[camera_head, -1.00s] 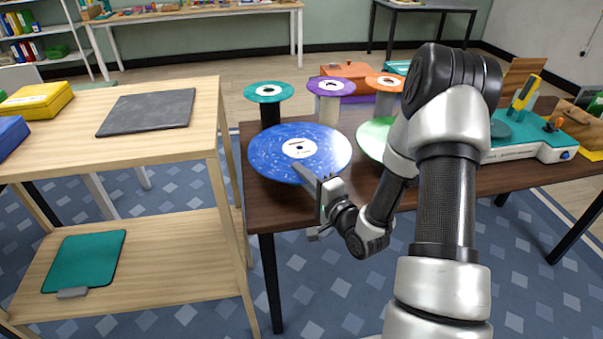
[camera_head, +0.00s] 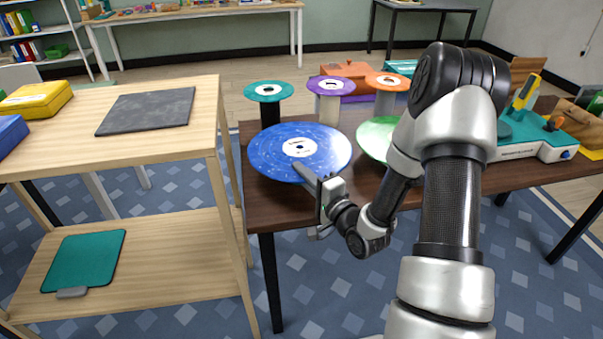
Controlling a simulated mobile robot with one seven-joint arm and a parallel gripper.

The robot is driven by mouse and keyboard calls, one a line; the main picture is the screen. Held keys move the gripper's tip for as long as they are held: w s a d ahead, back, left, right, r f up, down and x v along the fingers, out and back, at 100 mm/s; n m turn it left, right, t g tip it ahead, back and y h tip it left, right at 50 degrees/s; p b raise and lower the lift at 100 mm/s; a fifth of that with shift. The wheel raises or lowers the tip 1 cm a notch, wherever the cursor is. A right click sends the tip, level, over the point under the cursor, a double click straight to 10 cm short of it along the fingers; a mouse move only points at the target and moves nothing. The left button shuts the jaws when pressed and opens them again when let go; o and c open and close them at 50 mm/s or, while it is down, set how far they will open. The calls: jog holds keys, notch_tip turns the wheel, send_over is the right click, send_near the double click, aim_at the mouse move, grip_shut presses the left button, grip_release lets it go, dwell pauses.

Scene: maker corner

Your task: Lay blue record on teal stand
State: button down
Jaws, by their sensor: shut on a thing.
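The blue record (camera_head: 272,150), a large speckled disc with a white label, is at the left end of the dark table. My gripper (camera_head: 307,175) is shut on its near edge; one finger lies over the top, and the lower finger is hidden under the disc. I cannot tell whether the record touches the table. Behind it, a teal disc (camera_head: 268,90) with a white centre tops a black post (camera_head: 270,113). At the right is a teal-topped white device (camera_head: 535,145) with a round platter, partly behind my arm. I cannot tell which of these is the teal stand.
A purple disc (camera_head: 331,84) and an orange disc (camera_head: 387,80) top posts beside the teal one. A green record (camera_head: 374,137) lies right of the blue one, partly behind my arm.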

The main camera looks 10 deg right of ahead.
jog(key=shift+f+b, duration=0.55)
jog(key=shift+f, duration=0.05)
jog(key=c, duration=2.2)
grip_release()
jog(key=shift+b+v, duration=0.35)
jog(key=shift+v, duration=5.15)
